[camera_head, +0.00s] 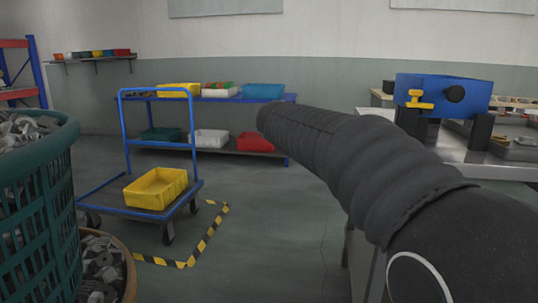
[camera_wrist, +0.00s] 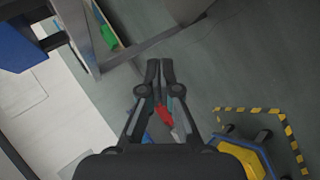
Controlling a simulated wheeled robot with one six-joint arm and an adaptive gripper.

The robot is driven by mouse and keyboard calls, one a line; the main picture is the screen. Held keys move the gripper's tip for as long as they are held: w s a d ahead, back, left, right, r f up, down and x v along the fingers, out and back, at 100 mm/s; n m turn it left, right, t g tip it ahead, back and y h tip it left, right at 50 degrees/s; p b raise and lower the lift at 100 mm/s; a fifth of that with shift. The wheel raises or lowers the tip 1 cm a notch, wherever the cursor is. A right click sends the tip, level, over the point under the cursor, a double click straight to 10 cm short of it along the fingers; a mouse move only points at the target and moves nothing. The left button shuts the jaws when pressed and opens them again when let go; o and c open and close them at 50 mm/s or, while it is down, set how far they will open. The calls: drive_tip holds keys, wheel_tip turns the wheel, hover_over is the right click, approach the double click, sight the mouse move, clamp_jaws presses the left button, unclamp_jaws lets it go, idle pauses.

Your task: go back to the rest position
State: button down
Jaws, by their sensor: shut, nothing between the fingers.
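My gripper (camera_wrist: 166,62) shows in the wrist view with its two dark fingertips together and nothing held between them. It hangs over the grey floor, clear of the furniture around it. A small red shape (camera_wrist: 164,114) shows in the gap between the finger linkages, behind the tips; I cannot tell what it is. In the head view my dark sleeved arm crosses the right side, and the gripper is not visible there.
A blue cart with a yellow bin (camera_head: 156,188) stands inside striped floor tape (camera_head: 218,222). Behind it is a shelf with several bins (camera_head: 209,138). A teal basket (camera_head: 36,205) of metal parts is at left.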

drive_tip(key=s+f+m+y, duration=0.2)
drive_tip(key=s+f, duration=0.3)
drive_tip(key=s, duration=0.6)
drive_tip(key=s+f+m+y, duration=0.2)
drive_tip(key=s+f, duration=0.4)
drive_tip(key=s, duration=0.5)
drive_tip(key=s+f+m+g+y, duration=0.1)
drive_tip(key=s+f+m+y, duration=0.1)
drive_tip(key=s+f, duration=0.4)
drive_tip(key=s+y, duration=0.1)
drive_tip(key=s, duration=0.4)
drive_tip(key=shift+s+y, duration=0.3)
drive_tip(key=shift+s, duration=0.1)
drive_tip(key=shift+d+f, duration=0.1)
